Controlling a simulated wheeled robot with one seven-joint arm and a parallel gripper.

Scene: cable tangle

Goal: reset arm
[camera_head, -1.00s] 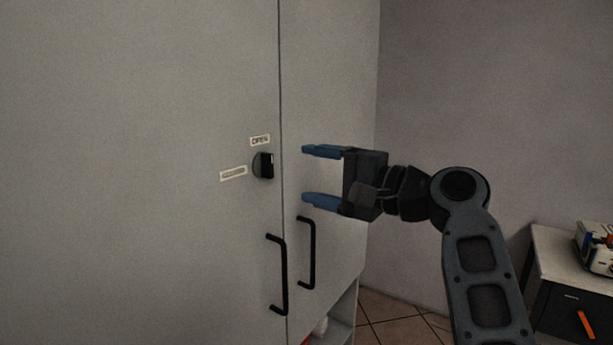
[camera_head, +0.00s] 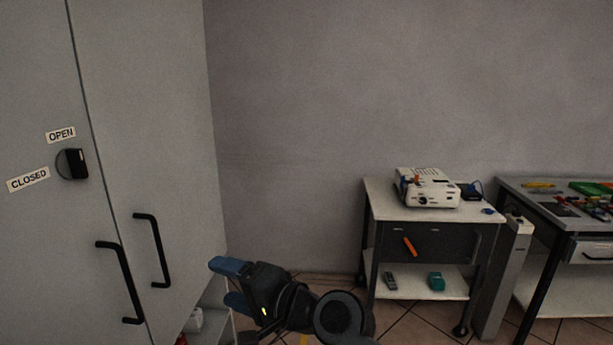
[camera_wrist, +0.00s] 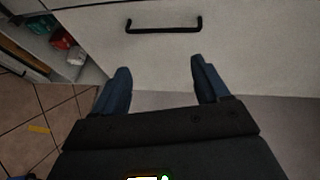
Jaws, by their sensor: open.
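My gripper (camera_head: 226,284) is low in the head view, to the right of the cabinet's lower door handles. Its two blue fingers are apart with nothing between them. In the wrist view the open fingers (camera_wrist: 160,84) point towards a pale cabinet door with a black handle (camera_wrist: 164,25). The fingers are apart from the handle. Part of my arm is cut off by the bottom edge of the head view.
A grey cabinet (camera_head: 150,110) with a black knob (camera_head: 73,163) stands at the left. A small trolley (camera_head: 385,210) carries a white projector (camera_head: 428,188). A workbench (camera_head: 540,206) with several items stands far right. Tiled floor lies between cabinet and trolley.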

